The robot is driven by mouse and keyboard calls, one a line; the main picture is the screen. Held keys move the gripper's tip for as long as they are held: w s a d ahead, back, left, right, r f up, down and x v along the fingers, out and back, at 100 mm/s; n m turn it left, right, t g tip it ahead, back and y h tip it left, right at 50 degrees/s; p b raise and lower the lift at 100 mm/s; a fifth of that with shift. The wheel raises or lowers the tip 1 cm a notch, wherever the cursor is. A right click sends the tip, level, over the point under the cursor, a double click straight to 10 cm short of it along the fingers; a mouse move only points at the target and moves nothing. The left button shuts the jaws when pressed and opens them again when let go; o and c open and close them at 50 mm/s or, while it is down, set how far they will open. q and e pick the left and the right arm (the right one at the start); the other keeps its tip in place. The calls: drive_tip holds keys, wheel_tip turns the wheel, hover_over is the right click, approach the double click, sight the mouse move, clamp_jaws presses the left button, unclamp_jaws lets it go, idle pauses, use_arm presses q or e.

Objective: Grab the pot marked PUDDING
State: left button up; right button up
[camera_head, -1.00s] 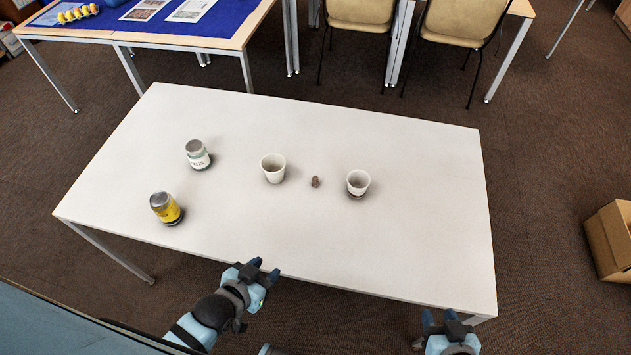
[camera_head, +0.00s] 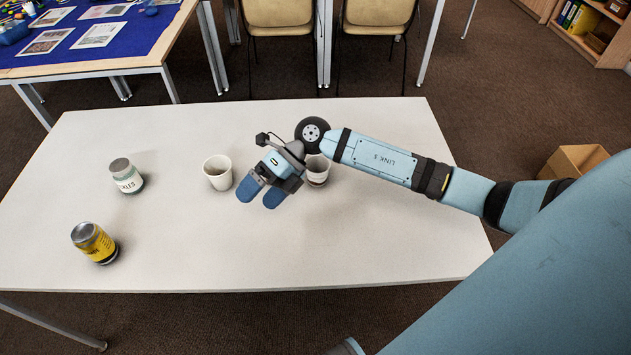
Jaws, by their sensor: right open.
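No marking that reads PUDDING can be made out. A yellow jar (camera_head: 94,242) with a grey lid stands at the table's front left; its print is too small to read. A jar with a white label (camera_head: 127,176) stands behind it, its lettering only partly readable. A white cup (camera_head: 217,173) stands near the middle. My right gripper (camera_head: 261,193) is open and empty above the table, just right of the first cup, blue fingertips toward the viewer. My left gripper is out of view.
The white table (camera_head: 200,255) is clear at its front and right. My right arm crosses its right half. Two chairs (camera_head: 280,16) and a blue-covered table (camera_head: 95,45) stand behind. A cardboard box (camera_head: 573,160) sits on the floor at right.

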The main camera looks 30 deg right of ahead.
drive_tip(key=w+d+f+h+b, duration=0.1)
drive_tip(key=w+d+h, duration=0.25)
drive_tip(key=d, duration=0.25)
drive_tip(key=w+d+f+h+b, duration=0.2)
drive_tip(key=d+h, duration=0.2)
drive_tip(key=d, duration=0.1)
drive_tip(key=h+b, duration=0.1)
drive_tip(key=h, duration=0.3)
approach(319, 160)
drive_tip(key=s+a+r, duration=0.2)
drive_tip(key=s+a, duration=0.1)
drive_tip(key=s, duration=0.1)
drive_tip(key=shift+t, duration=0.4)
drive_tip(key=f, duration=0.8)
drive_tip(key=shift+w+d+b, duration=0.1)
drive_tip(key=shift+d+b, duration=0.2)
drive_tip(key=shift+d, duration=0.05)
drive_tip(key=f, duration=0.3)
drive_tip(key=w+f, duration=0.1)
drive_tip(key=f, duration=0.1)
drive_tip(key=shift+d+f+b, duration=0.1)
drive_tip(key=shift+f+b, duration=0.2)
drive_tip(key=shift+f, duration=0.05)
drive_tip(key=c, duration=1)
